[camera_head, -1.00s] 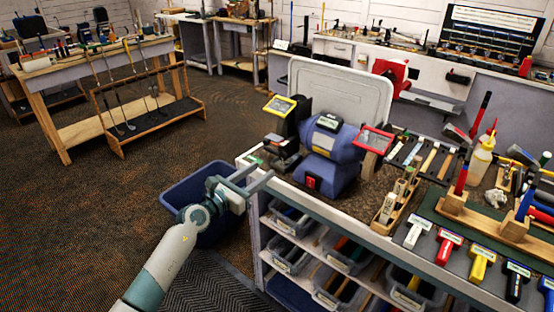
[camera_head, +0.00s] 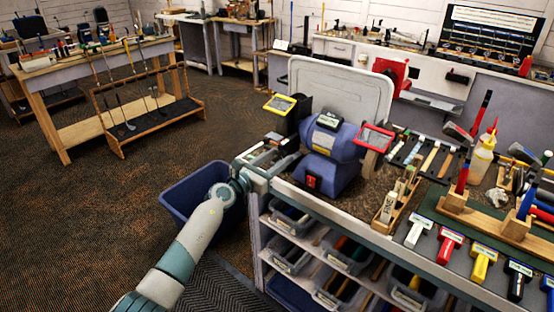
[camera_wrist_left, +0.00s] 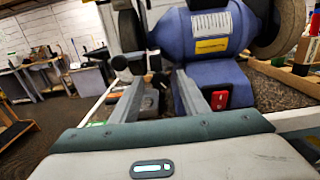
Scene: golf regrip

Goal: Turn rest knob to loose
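A blue bench grinder (camera_head: 333,150) stands at the near left corner of the bench, with a red switch (camera_head: 313,181). It fills the upper part of the left wrist view (camera_wrist_left: 212,45). A dark round knob (camera_wrist_left: 120,62) shows at the tool rest below the left wheel (camera_wrist_left: 128,30). My left gripper (camera_head: 276,160) is at the bench corner, beside that rest. In the left wrist view its two fingers (camera_wrist_left: 160,80) are spread, pointing towards the rest and knob area. I see nothing clearly held, and cannot tell whether a finger touches the knob. My right gripper is out of view.
A blue bin (camera_head: 185,190) stands on the floor by the bench corner. Shelves with grey bins (camera_head: 290,255) lie under the bench top (camera_head: 350,220). A wooden block (camera_head: 390,205) and several coloured-handled tools (camera_head: 450,243) lie to the right. Open floor is at left.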

